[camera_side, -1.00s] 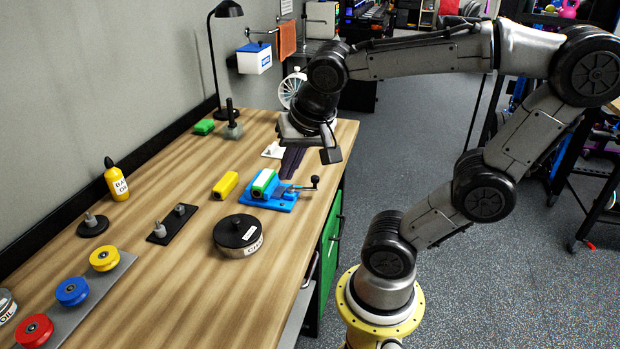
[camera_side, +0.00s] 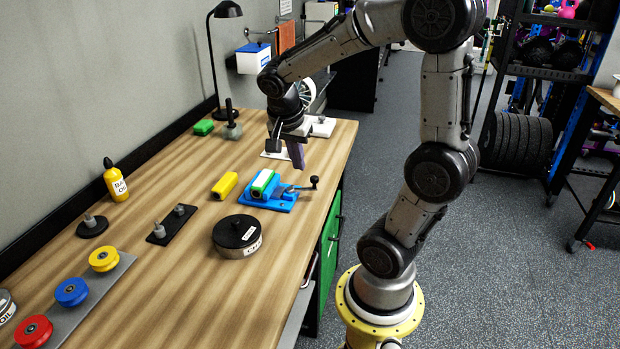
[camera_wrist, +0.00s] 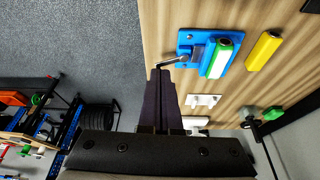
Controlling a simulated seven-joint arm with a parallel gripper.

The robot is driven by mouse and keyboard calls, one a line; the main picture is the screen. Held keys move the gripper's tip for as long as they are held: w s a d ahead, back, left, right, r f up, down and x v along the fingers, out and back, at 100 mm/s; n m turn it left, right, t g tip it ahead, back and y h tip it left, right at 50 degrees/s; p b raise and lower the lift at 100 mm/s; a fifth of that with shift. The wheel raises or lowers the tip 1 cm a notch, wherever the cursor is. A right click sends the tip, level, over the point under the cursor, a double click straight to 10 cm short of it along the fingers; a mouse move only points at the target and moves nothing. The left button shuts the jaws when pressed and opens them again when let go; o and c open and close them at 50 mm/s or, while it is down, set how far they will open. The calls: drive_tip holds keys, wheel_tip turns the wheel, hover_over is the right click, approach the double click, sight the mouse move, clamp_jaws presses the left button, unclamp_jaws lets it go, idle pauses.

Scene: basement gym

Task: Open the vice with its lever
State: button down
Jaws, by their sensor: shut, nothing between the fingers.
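The blue vice (camera_side: 284,203) sits near the bench's right edge, with a green and white block (camera_side: 263,181) between its jaws. It also shows at the top of the wrist view (camera_wrist: 186,40). Its lever (camera_side: 303,187) sticks out to the right and ends in a dark knob (camera_side: 314,180). My gripper (camera_side: 299,166) is shut and empty, its dark fingers pointing down just behind the lever. In the wrist view the fingertips (camera_wrist: 160,74) lie close to the lever's outer end (camera_wrist: 163,65); I cannot tell whether they touch.
A yellow block (camera_side: 225,185) lies left of the vice, and a round black-lidded tin (camera_side: 237,233) stands in front. White fixtures (camera_side: 321,127) lie behind the gripper. A dark post (camera_side: 232,125) and green block (camera_side: 204,127) stand farther back. Open floor (camera_side: 480,270) lies right of the bench.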

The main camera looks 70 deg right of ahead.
sight(312, 178)
drive_tip(key=x, duration=0.9)
drive_tip(key=shift+s+f, duration=0.1)
drive_tip(key=shift+f, duration=0.1)
drive_tip(key=d, duration=0.3)
drive_tip(key=shift+f, duration=0.35)
drive_tip(key=shift+s+d, duration=0.1)
drive_tip(key=shift+d, duration=0.55)
drive_tip(key=shift+d+n+t, duration=0.3)
drive_tip(key=shift+d+n, duration=0.1)
drive_tip(key=shift+n, duration=0.3)
drive_tip(key=shift+d+n+t, duration=0.4)
drive_tip(key=shift+d+n, duration=0.3)
drive_tip(key=shift+n, duration=0.6)
drive_tip(key=d+n, duration=0.1)
drive_tip(key=n, duration=0.1)
drive_tip(key=d+n+t, duration=0.1)
drive_tip(key=shift+w+n+y, duration=0.4)
drive_tip(key=shift+w+d, duration=0.95)
drive_tip(key=shift+w, duration=0.1)
drive_tip(key=shift+w+d, duration=0.1)
